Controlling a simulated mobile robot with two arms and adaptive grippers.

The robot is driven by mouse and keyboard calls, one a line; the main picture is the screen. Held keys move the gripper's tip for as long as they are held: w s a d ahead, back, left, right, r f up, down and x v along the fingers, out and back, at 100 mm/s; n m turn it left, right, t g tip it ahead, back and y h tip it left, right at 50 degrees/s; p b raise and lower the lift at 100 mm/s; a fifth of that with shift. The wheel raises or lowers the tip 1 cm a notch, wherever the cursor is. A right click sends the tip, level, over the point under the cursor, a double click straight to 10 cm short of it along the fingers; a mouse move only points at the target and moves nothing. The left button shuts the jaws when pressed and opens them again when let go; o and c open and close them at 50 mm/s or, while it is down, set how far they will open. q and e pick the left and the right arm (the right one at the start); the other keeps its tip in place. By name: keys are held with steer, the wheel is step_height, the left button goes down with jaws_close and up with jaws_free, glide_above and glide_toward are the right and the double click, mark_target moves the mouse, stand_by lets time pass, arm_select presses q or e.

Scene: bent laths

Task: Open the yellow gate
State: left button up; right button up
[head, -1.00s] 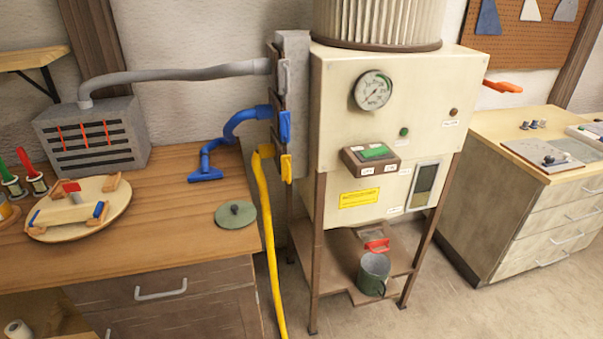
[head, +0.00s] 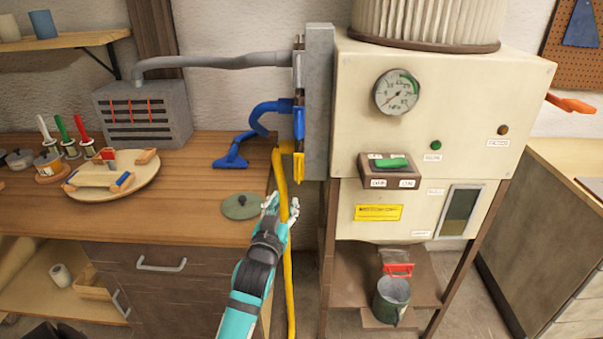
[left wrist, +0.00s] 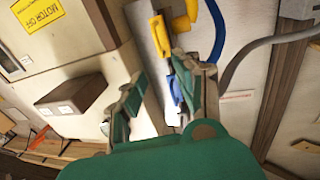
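The yellow gate (head: 299,167) is a small yellow tab at the lower end of the grey upright duct (head: 318,100), beside the top of the yellow hose (head: 280,180). In the left wrist view, the yellow gate (left wrist: 161,38) shows beyond the fingers, near the blue gate (left wrist: 173,90). The blue gate also shows in the head view (head: 298,122), above the yellow one. My left gripper (head: 281,205) is below and in front of the yellow gate, overlapping the yellow hose in the picture. In the left wrist view, its fingers (left wrist: 160,95) are apart, with nothing gripped. My right gripper is out of view.
The cream machine (head: 440,130) with its gauge stands just right of the duct. A wooden bench (head: 190,210) with a green lid (head: 240,206) and a blue nozzle (head: 230,160) is at left.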

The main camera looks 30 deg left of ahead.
mark_target(298, 174)
arm_select(q)
steer(key=p+x, duration=0.1)
steer(key=x, duration=1.4)
steer(key=shift+d+f, duration=0.1)
jaws_close()
